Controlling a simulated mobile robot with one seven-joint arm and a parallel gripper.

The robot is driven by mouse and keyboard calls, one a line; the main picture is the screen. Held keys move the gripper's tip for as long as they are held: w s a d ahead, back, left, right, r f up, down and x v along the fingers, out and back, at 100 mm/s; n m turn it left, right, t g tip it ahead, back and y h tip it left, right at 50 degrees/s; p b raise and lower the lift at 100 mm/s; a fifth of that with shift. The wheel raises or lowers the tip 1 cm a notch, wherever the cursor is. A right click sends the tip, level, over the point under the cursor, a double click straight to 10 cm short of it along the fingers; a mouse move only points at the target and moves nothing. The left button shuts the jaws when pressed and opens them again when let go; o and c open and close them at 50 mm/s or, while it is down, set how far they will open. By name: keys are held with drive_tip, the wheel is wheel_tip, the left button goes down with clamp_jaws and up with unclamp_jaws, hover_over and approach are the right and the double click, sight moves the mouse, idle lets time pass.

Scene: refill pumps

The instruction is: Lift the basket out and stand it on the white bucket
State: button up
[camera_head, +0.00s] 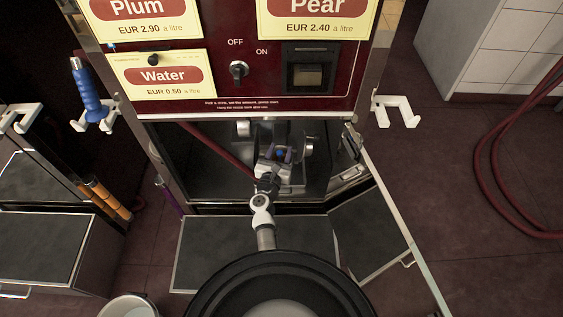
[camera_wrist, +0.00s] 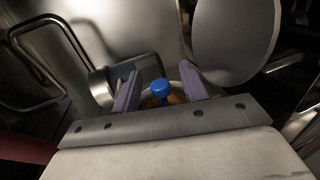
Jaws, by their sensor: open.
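The white bucket (camera_head: 130,307) stands on the floor at the lower left of the head view, cut by the frame edge. My gripper (camera_head: 281,154) is inside the pump's open lower cabinet. In the wrist view its two purple fingers (camera_wrist: 160,88) are open. A blue knob (camera_wrist: 162,87) above a brass-coloured part shows between them; it looks like the top of the basket. The fingers stand on either side of the knob, with gaps; whether they reach its depth I cannot tell. The basket's body is hidden behind my gripper's front edge.
A round metal disc (camera_wrist: 236,35), perhaps a lid, stands upright right of the fingers. A metal loop handle (camera_wrist: 50,55) is at the left. The cabinet door (camera_head: 392,215) hangs open at the right. A red hose (camera_head: 218,150) crosses the cabinet's left side.

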drive_tip(key=shift+c, duration=0.2)
drive_tip(key=c, duration=0.8)
drive_tip(key=shift+o, duration=0.2)
drive_tip(key=shift+r, duration=0.1)
drive_tip(key=shift+a+r, duration=0.25)
drive_tip(key=shift+r, duration=0.2)
wheel_tip(320, 180, up, 10)
drive_tip(key=r+p, duration=0.1)
drive_tip(key=p, duration=0.5)
drive_tip(key=a+f+b, duration=0.2)
drive_tip(key=a+b, duration=0.3)
drive_tip(key=a, duration=1.4)
drive_tip(key=shift+a+b, duration=0.25)
drive_tip(key=shift+b, duration=0.05)
